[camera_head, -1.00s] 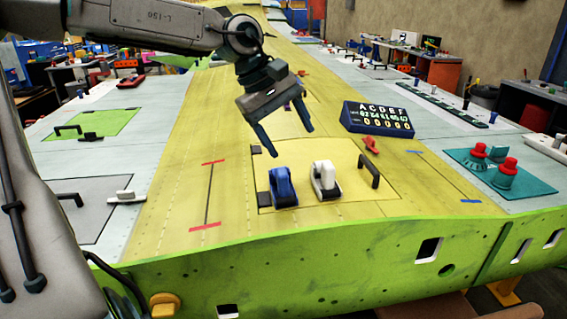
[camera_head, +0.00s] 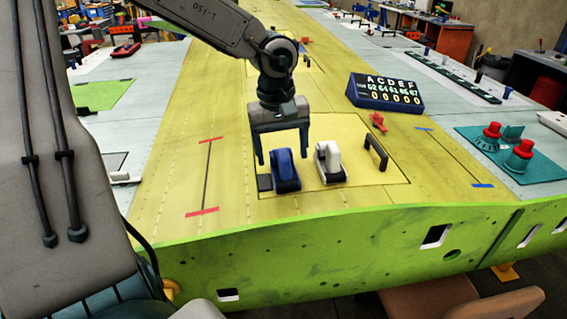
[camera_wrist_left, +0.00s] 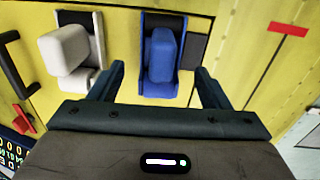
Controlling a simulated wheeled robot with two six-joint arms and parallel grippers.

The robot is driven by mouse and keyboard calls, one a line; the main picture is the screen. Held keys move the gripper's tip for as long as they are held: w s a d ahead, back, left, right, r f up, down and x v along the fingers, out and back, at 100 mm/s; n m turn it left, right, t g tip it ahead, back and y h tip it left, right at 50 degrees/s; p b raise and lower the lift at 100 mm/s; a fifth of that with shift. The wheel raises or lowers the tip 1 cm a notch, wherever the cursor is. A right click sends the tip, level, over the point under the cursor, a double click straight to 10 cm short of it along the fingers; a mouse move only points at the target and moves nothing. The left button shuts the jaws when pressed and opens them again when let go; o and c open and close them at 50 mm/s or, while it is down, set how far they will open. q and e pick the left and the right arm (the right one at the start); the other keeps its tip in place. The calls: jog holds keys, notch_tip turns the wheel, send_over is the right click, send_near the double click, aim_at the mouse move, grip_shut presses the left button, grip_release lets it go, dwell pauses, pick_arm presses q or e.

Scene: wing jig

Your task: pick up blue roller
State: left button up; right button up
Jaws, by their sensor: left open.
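The blue roller (camera_head: 285,168) stands on the yellow panel in the head view, left of a white roller (camera_head: 330,162). My left gripper (camera_head: 281,157) is open and points down just above and behind the blue roller. In the left wrist view the blue roller (camera_wrist_left: 162,55) lies ahead, between the lines of the two open fingers (camera_wrist_left: 158,82). The gap between the fingers is empty, and no contact with the roller shows. The white roller (camera_wrist_left: 70,52) is just left of the left finger there. My right gripper is not in view.
A black handle (camera_head: 376,152) and a red clamp (camera_head: 378,122) are right of the rollers. A dark blue display box (camera_head: 385,95) stands behind them. A teal plate with red knobs (camera_head: 505,150) is at the right. The green front edge (camera_head: 330,235) drops off nearby.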

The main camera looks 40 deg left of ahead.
pick_arm(q)
jog(key=shift+w+f, duration=0.2)
jog(key=shift+f, duration=1.3)
jog(key=c, duration=1.2)
jog(key=shift+r, duration=0.15)
